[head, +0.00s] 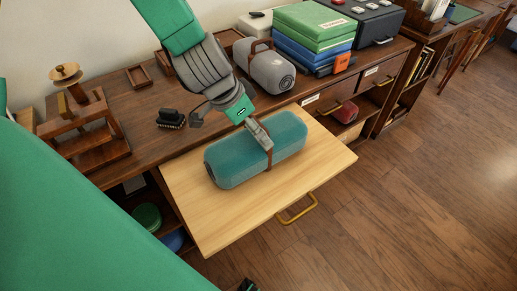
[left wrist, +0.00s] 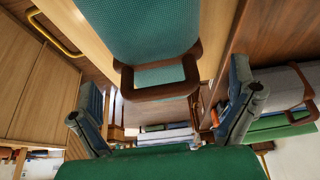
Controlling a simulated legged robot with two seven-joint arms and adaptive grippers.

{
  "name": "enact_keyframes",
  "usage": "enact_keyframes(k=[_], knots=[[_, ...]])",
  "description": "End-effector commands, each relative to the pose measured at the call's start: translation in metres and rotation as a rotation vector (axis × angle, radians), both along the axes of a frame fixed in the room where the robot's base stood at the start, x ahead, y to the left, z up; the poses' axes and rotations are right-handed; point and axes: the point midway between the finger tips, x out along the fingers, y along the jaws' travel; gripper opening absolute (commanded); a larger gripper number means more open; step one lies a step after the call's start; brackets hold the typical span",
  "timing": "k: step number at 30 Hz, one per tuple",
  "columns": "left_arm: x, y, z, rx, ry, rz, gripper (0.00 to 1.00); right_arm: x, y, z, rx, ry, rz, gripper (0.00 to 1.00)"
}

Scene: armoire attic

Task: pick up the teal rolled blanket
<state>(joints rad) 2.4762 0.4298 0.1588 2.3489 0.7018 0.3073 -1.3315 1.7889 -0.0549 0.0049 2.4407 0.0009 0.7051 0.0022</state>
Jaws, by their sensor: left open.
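The teal rolled blanket (head: 232,160) lies on a pale wooden pull-out board (head: 215,222) in the head view, with a brown strap around it. In the left wrist view the teal blanket (left wrist: 140,30) fills the top middle, and its brown handle loop (left wrist: 160,92) points toward the camera. My left gripper (head: 261,134) is at the blanket's upper side by the strap. In the left wrist view its two fingers stand apart on either side of the loop, open; I cannot tell whether they touch it. My right gripper is not in view.
A grey roll (head: 262,66) with a brown strap, a stack of green and blue boxes (head: 312,30) and a dark case (head: 372,18) stand on the desk behind. A wooden stand (head: 85,120) is at left. A brass handle (head: 298,211) sticks out at the board's front.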

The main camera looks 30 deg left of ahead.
Motion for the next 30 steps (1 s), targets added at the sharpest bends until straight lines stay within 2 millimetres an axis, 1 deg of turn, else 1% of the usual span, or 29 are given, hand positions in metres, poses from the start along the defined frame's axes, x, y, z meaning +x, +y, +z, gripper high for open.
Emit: enact_keyframes(k=[4, 9, 12, 15, 21, 22, 23, 24, 26, 27, 30], knots=[[0.003, -0.002, -0.012, -0.001, 0.0, 0.003, 1.0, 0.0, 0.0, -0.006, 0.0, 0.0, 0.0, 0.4], [0.01, -0.005, -0.039, -0.003, 0.001, 0.003, 1.0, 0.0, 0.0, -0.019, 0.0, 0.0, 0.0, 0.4], [0.015, -0.007, -0.048, -0.002, 0.001, 0.001, 1.0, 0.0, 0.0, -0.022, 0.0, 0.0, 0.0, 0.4], [0.017, -0.008, -0.051, -0.001, -0.001, 0.002, 1.0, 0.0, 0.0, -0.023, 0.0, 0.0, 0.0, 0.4], [0.017, -0.008, -0.05, 0.0, -0.002, 0.001, 1.0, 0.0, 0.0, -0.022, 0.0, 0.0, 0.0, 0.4], [0.017, -0.008, -0.05, 0.0, -0.001, 0.001, 0.93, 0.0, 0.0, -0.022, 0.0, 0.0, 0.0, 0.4], [0.017, -0.008, -0.05, 0.0, -0.001, 0.001, 0.82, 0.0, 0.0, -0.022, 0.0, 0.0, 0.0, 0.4], [0.017, -0.008, -0.05, 0.0, -0.001, 0.001, 0.68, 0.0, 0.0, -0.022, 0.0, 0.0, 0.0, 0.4], [0.017, -0.008, -0.05, 0.0, -0.001, 0.001, 0.47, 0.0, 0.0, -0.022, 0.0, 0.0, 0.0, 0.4], [0.018, -0.008, -0.05, 0.0, -0.003, 0.0, 0.45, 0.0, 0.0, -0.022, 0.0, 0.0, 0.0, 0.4], [0.018, -0.008, -0.05, -0.001, -0.003, 0.001, 0.45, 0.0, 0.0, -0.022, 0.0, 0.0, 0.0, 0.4]])
